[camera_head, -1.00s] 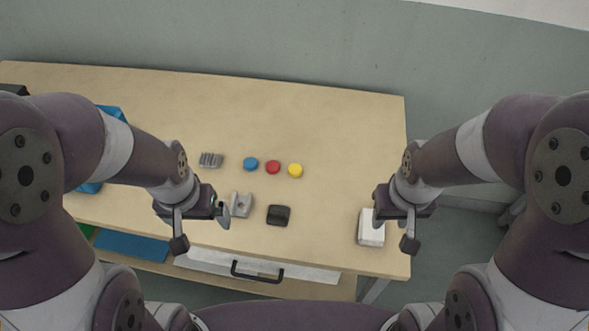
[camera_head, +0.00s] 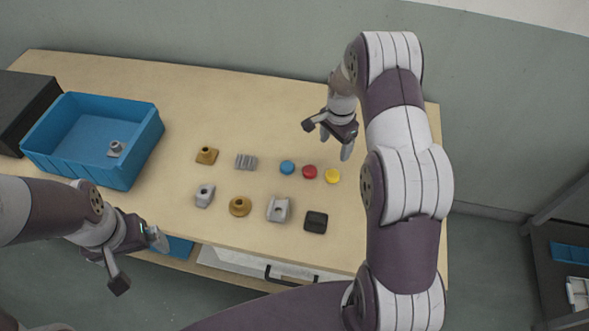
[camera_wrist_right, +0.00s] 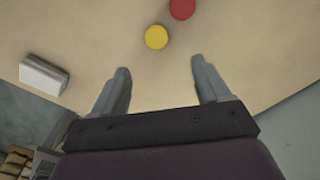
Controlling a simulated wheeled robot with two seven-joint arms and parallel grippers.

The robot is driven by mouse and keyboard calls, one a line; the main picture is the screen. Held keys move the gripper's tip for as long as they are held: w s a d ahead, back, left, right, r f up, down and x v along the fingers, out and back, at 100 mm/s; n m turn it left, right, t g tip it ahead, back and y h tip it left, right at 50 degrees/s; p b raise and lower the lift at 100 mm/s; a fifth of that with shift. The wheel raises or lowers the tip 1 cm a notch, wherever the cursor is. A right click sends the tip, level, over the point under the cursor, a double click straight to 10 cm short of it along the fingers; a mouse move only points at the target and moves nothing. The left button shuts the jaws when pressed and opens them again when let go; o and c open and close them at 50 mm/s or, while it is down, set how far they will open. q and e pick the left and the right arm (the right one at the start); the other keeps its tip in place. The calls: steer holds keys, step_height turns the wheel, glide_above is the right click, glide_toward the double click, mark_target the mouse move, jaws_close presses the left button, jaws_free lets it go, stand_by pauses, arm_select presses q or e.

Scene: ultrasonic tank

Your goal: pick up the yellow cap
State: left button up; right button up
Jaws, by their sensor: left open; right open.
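The yellow cap (camera_head: 332,176) lies on the wooden table at the right end of a row with the red cap (camera_head: 309,172) and the blue cap (camera_head: 287,167). My right gripper (camera_head: 328,140) is open and empty, on the far side of the row. In the right wrist view the yellow cap (camera_wrist_right: 156,37) is just beyond the open fingertips (camera_wrist_right: 160,66), apart from them, with the red cap (camera_wrist_right: 182,8) farther up. My left gripper (camera_head: 140,263) is open and empty at the table's near left edge.
A blue bin (camera_head: 93,141) with a grey part inside stands at the left. Several small grey and brass parts and a black block (camera_head: 315,222) lie near the caps. A white block (camera_wrist_right: 43,76) shows in the right wrist view. The table's far middle is clear.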

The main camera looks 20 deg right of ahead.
mark_target(332, 175)
steer(key=shift+m, duration=0.5)
steer(key=f+p, duration=0.1)
steer(key=f, duration=0.3)
steer(key=f+p, duration=0.1)
steer(key=f, duration=0.3)
steer(key=f+p, duration=0.1)
steer(key=f, duration=0.2)
steer(key=shift+s+d+f+p, duration=0.2)
steer(key=shift+s+f+p, duration=0.15)
steer(key=shift+f+p, duration=0.05)
steer(key=shift+w+f, duration=0.1)
steer(key=shift+f, duration=0.4)
steer(key=c, duration=0.3)
arm_select(q)
steer(key=r, duration=0.2)
steer(key=d+r, duration=0.1)
steer(key=r, duration=0.1)
steer(key=shift+s, duration=0.2)
arm_select(e)
steer(key=c, duration=0.8)
